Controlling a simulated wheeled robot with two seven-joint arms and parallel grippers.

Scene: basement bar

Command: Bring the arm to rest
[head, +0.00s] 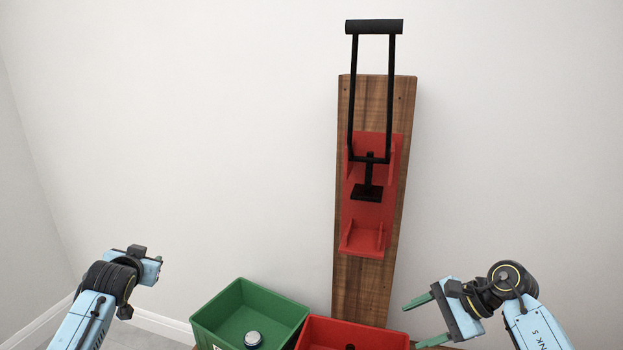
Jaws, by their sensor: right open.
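My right gripper (410,326) is at the lower right, its two green fingers spread apart and pointing left. Nothing is between them. It is to the right of the red bin and below the can crusher, touching neither as far as I can see. My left gripper (148,267) is at the lower left, to the left of the green bin. Its fingers are not clearly visible, so its opening cannot be judged.
A red can crusher (362,215) with a raised black handle (374,27) is on a wooden board (362,285) against the wall. Below stand a green bin (290,307) with a can (253,339) inside and a red bin (325,327). Space beside the board is clear.

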